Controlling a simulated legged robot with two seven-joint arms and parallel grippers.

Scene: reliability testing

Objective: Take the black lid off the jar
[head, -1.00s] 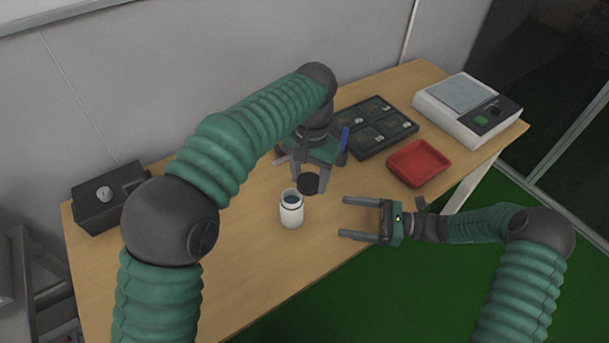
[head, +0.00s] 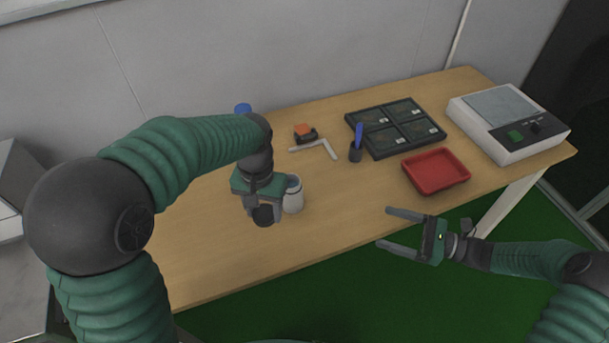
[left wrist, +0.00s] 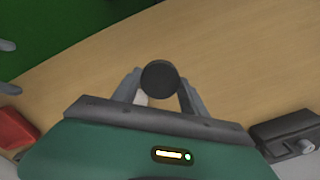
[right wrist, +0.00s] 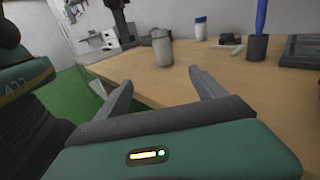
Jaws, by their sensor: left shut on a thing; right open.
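The lid shows between the fingers in the left wrist view (left wrist: 160,77). I cannot tell its exact height above the table. My right gripper (head: 385,228) is open and empty, in front of the table's front edge.
A red tray (head: 437,184), a dark compartment tray (head: 378,143), a scale (head: 532,138) and a dark cup (head: 355,153) with a blue pen stand to the right. Behind the jar are an orange-topped item (head: 305,131) and a white angled piece (head: 327,149). Table in front of the jar is clear.

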